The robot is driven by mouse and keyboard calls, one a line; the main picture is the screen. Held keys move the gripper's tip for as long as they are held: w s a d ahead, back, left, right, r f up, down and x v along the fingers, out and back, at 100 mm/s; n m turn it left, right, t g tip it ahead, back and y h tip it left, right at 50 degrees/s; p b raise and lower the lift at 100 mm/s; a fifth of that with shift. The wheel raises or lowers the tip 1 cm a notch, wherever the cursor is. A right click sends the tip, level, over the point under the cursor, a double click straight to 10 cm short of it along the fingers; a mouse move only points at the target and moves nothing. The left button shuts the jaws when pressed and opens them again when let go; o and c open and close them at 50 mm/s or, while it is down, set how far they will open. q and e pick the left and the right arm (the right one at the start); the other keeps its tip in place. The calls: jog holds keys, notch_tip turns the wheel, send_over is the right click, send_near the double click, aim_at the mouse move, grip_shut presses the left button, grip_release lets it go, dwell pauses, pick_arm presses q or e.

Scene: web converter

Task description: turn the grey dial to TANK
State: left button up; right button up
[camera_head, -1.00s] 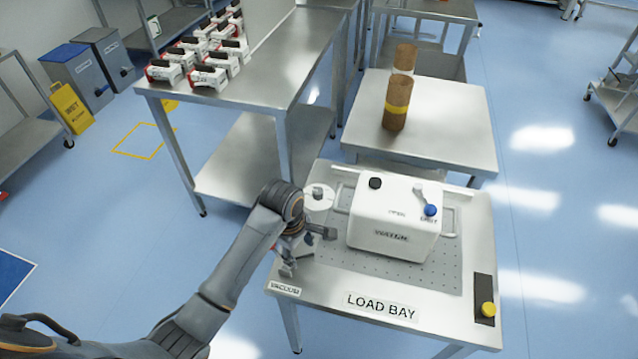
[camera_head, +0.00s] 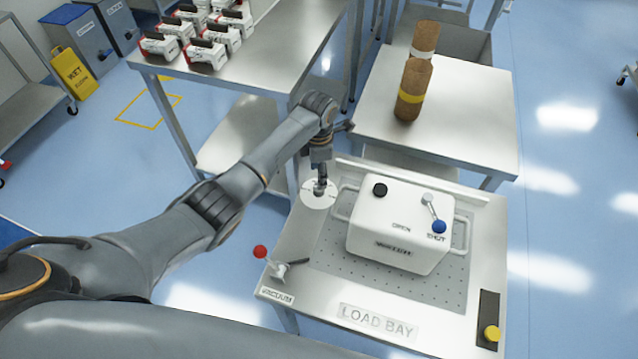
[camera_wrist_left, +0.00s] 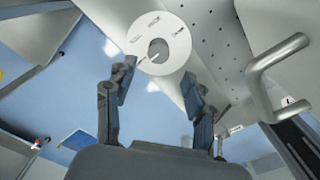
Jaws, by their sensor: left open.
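The grey dial is a round grey knob (camera_wrist_left: 157,47) on a white disc (camera_head: 313,203) at the table's left back corner, beside the white box. Small labels ring the disc in the left wrist view, too small to read. A pale pointer line on the knob points toward the lower left there. My left gripper (camera_head: 320,184) points down just above the disc and partly hides the knob in the head view. In the left wrist view its fingers (camera_wrist_left: 158,80) are spread apart with nothing between them, the knob lying ahead between the tips. My right gripper is not in view.
A white box (camera_head: 398,232) with a black knob and a blue-tipped lever stands on the perforated table. A red-tipped vacuum lever (camera_head: 280,268) is at the left edge. A yellow button (camera_head: 491,334) is at front right. Brown rolls (camera_head: 412,90) stand on the table behind.

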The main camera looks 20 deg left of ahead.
pick_arm(q)
notch_tip(320, 180, down, 6)
jog(key=shift+w+r, duration=0.1)
jog(key=shift+w, duration=0.05)
jog(key=shift+f+b, duration=0.3)
jog(key=shift+f, duration=0.2)
jog(key=c, duration=0.6)
grip_shut()
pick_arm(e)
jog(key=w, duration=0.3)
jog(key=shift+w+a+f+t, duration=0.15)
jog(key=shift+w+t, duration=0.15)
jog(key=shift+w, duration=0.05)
